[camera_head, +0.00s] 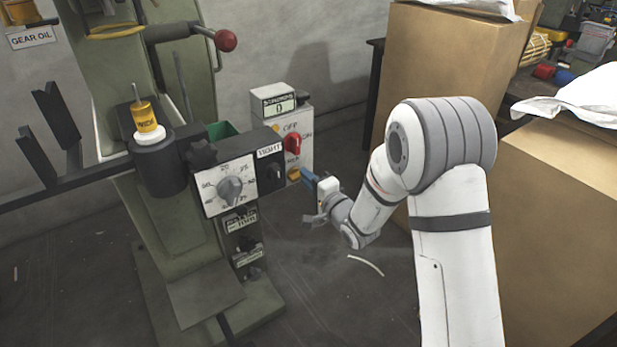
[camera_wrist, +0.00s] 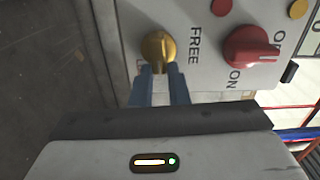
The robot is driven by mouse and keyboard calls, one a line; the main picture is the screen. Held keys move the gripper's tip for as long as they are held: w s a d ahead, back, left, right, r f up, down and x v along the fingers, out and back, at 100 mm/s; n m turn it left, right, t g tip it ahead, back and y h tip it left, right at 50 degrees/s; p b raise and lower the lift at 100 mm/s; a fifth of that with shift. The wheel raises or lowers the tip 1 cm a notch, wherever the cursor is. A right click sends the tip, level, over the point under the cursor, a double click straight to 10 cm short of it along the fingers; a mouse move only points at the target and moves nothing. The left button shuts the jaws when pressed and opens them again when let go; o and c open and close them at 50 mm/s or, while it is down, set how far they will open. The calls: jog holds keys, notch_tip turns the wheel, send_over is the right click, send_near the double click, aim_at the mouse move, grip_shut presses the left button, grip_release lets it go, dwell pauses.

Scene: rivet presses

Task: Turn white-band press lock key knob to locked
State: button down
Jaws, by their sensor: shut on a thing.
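The yellow key knob (camera_head: 294,174) sits low on the grey control box (camera_head: 304,150) at the press's right side. In the wrist view the yellow knob (camera_wrist: 157,44) is between the blue fingertips of my gripper (camera_wrist: 160,76), which is shut on it. The word FREE is printed to its right in that view. Another label on the other side is mostly hidden by a finger. In the head view my gripper (camera_head: 311,181) reaches the box from the right. A white band (camera_head: 153,137) rings the press's black cylinder.
A red OFF/ON knob (camera_wrist: 251,45) sits close to the yellow one. Left of the box are a grey dial (camera_head: 229,189) and a black LIGHT switch (camera_head: 272,170). Cardboard boxes (camera_head: 440,60) stand behind and right of my arm. Floor below is mostly clear.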

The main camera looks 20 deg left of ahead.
jog(key=shift+a+m, duration=0.1)
jog(key=shift+m, duration=0.3)
jog(key=c, duration=1.4)
grip_release()
jog(key=p+v, duration=0.2)
jog(key=v, duration=0.6)
jog(key=shift+w, duration=0.1)
